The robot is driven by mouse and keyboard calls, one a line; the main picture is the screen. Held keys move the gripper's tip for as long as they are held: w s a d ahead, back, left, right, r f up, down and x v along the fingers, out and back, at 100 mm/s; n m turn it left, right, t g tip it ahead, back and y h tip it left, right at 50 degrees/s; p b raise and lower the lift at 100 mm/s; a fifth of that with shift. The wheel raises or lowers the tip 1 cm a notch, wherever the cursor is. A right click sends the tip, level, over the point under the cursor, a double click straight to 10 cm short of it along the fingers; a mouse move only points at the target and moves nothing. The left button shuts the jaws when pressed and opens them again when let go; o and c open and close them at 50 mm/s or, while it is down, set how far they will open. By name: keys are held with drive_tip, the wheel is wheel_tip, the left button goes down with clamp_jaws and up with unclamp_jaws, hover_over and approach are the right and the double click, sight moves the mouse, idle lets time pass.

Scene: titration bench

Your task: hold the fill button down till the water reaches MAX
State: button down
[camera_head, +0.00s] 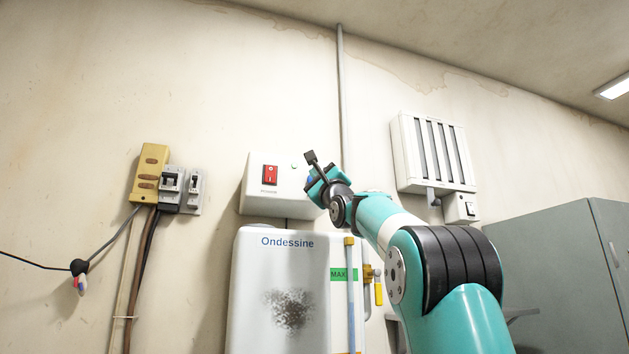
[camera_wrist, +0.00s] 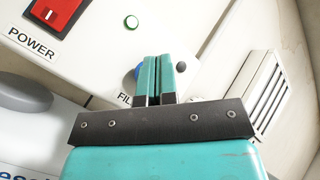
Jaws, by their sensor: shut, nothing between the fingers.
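The blue fill button (camera_wrist: 129,75) shows at the left of my fingers in the wrist view, largely hidden behind them, above a partly covered "FIL" label. My gripper (camera_wrist: 154,62) is shut and empty, its teal fingers pointing at the button's place on the white control box. I cannot tell whether they press it. In the head view my gripper (camera_head: 318,180) is at the box's right end. A green MAX label (camera_head: 341,275) sits beside the level tube (camera_head: 350,305), which looks bluish; the exact water line is unclear.
The control box (camera_head: 253,191) carries a red POWER switch (camera_head: 270,175) and a small green-rimmed indicator (camera_wrist: 131,22). The white Ondessine tank (camera_head: 262,275) stands below. A slatted wall heater (camera_head: 434,152) is at right; a grey cabinet (camera_head: 550,260) stands lower right.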

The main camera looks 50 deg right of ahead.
idle(0.4)
drive_tip(key=shift+w+d+p, duration=0.2)
drive_tip(key=shift+w+p, duration=0.1)
drive_tip(key=shift+w, duration=0.1)
drive_tip(key=shift+w+d+p, duration=0.3)
drive_tip(key=shift+w+p, duration=0.05)
drive_tip(key=shift+w, duration=0.1)
idle(6.8)
